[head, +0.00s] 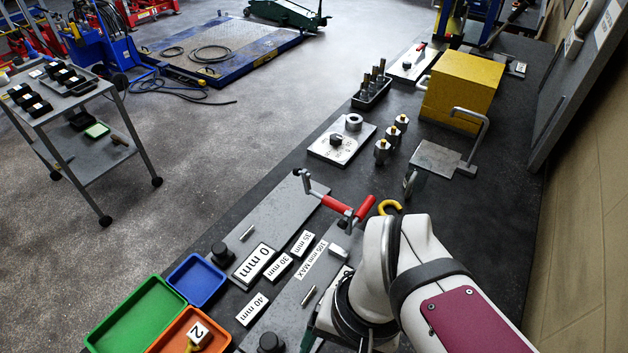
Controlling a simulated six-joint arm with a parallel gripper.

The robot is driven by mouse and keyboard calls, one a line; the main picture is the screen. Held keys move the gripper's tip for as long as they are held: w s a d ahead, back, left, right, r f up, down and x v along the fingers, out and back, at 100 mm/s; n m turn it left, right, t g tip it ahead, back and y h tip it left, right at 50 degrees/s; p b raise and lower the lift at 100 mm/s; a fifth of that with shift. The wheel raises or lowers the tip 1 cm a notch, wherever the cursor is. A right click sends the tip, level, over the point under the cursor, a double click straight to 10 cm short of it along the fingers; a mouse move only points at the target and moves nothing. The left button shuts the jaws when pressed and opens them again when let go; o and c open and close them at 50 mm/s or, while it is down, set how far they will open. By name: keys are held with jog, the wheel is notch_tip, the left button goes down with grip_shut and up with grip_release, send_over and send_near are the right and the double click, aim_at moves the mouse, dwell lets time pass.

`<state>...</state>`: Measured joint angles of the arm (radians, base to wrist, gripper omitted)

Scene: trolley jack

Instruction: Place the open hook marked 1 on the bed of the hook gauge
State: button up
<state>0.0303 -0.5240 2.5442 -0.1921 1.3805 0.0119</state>
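A yellow curved hook end (390,207) shows just beyond my white arm. The rest of it is hidden behind the arm, and no number shows on it. I cannot tell whether it is held or lying on something. A yellow piece with a white tag marked 2 (198,332) lies in the orange tray (229,337) at the bottom left. Grey plates with size labels lie on the bench; the labels include 0 mm (254,266), 40 mm (252,309) and 105 MAX (311,260). I cannot tell for certain which part is the gauge bed. My gripper is hidden.
The blue tray (198,280) and green tray (135,315) look empty. Red grips (334,204) on a metal bar stand over the plates. A yellow block (462,88), a plate with a ring (342,143) and small weights (382,150) stand farther back. A wall edges the right side.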

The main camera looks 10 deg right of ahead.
jog(key=shift+s+d, duration=0.15)
jog(key=shift+s, duration=0.15)
